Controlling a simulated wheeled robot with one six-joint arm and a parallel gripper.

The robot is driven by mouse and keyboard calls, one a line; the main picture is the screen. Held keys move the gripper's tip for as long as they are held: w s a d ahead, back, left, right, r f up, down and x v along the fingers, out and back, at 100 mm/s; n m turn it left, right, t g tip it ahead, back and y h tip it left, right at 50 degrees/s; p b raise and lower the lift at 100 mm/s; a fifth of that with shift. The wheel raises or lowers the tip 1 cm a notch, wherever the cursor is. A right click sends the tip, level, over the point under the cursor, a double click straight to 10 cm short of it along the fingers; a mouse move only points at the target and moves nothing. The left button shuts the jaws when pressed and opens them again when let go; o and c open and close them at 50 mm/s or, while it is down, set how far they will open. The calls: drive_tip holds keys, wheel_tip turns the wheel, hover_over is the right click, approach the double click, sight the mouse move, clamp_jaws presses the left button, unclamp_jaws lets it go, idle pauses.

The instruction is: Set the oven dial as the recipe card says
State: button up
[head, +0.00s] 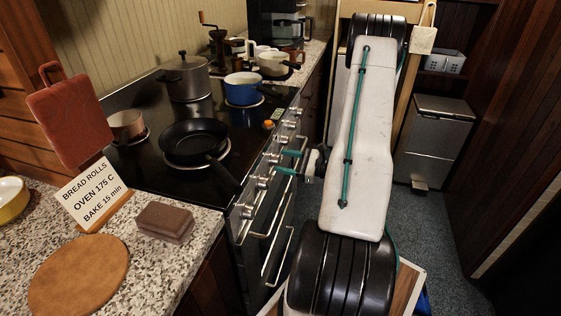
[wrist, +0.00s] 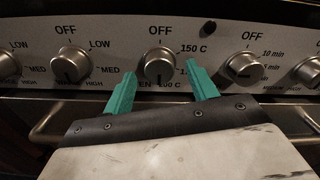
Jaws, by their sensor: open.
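The recipe card (head: 92,196) stands on the left counter and reads BREAD ROLLS, OVEN 175 C, BAKE 15 min. The oven dial (wrist: 160,66) is a round metal knob on the front panel, with OFF above it, 150 C at upper right and 200 C below. The label between those two is mostly hidden by my right finger. I cannot tell clearly where its pointer stands. My gripper (wrist: 162,88) is open, its teal fingers either side of and just below the dial, apparently apart from it. In the head view my gripper (head: 288,162) is at the stove front.
A timer knob (wrist: 245,68) marked in minutes is right of the dial; a LOW/MED/HIGH knob (wrist: 71,65) is left. An oven handle bar (wrist: 48,125) runs below the panel. A black pan (head: 194,139) has its handle reaching over the stove's front edge.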

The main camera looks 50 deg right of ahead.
drive_tip(key=shift+x, duration=0.95)
drive_tip(key=shift+a, duration=0.1)
drive_tip(key=c, duration=1)
